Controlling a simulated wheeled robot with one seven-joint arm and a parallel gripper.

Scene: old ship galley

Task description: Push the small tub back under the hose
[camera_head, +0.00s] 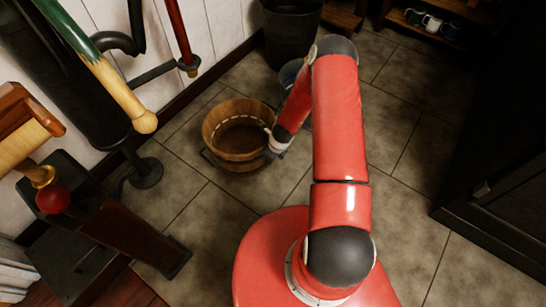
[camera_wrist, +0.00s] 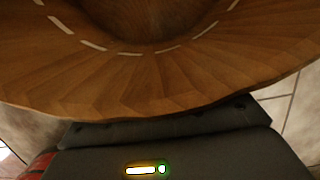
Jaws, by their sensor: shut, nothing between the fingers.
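The small tub (camera_head: 238,155) is a round wooden tub with a pale dashed line inside. It stands upright on the tiled floor, left of my arm. In the wrist view its wooden wall (camera_wrist: 160,80) fills most of the picture. My gripper (camera_head: 270,146) is shut and empty, low at the tub's right side. In the wrist view its dark front edge (camera_wrist: 160,132) lies against or very close to the tub; I cannot tell whether they touch. A black bent pipe (camera_head: 118,42) shows at upper left; I cannot tell whether it is the hose.
A dark bin (camera_head: 290,32) stands behind the tub, with a bluish bucket (camera_head: 290,72) partly hidden by my arm. A black stand foot (camera_head: 145,173) is left of the tub. A dark cabinet (camera_head: 500,190) is at right. Floor tiles (camera_head: 205,215) are clear in front of the tub.

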